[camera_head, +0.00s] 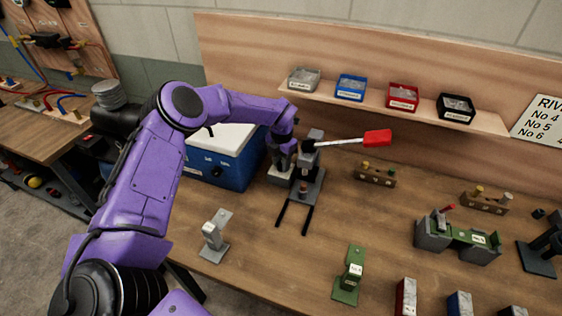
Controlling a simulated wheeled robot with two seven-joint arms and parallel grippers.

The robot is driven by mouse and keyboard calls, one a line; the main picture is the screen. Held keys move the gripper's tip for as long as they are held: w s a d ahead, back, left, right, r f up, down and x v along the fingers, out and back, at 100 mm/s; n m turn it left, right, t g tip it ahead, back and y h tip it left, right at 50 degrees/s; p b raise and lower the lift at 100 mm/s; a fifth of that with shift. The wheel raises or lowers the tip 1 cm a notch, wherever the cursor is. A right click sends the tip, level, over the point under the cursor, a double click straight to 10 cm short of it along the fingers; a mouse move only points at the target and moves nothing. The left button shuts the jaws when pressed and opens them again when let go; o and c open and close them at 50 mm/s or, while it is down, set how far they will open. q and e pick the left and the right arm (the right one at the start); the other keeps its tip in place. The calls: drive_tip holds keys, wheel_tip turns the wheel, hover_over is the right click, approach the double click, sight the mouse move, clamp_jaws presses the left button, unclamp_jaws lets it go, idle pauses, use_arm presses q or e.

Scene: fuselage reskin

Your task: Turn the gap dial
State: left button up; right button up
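A grey bench tool (309,179) with a long lever ending in a red handle (377,137) stands near the back of the wooden bench. Two dark rails reach forward from its base. My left gripper (284,161) points down close against the left side of this tool, by a small light grey block (281,175). Its fingertips are small and partly lost against the tool, so I cannot tell whether they are open or touch anything. I cannot make out a gap dial clearly; the gripper may cover it. My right gripper is not in view.
A blue cooler box (232,166) with a white lid stands behind my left arm. A shelf (324,92) holds several small bins above the bench. A grey stand (214,238), a green stand (349,277) and a green-grey fixture (458,240) stand apart. The bench middle is mostly clear.

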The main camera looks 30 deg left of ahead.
use_arm(q)
drive_tip(key=shift+f+n+b, duration=0.2)
drive_tip(key=shift+n+b, duration=0.3)
drive_tip(key=shift+b, duration=0.45)
drive_tip(key=n+b, duration=0.8)
drive_tip(key=b, duration=0.2)
drive_tip(key=shift+r+n+b, duration=0.15)
drive_tip(key=shift+n+b, duration=1.15)
drive_tip(key=shift+n, duration=0.2)
drive_tip(key=o, duration=1)
drive_tip(key=shift+o, duration=0.2)
drive_tip(key=shift+r, duration=0.1)
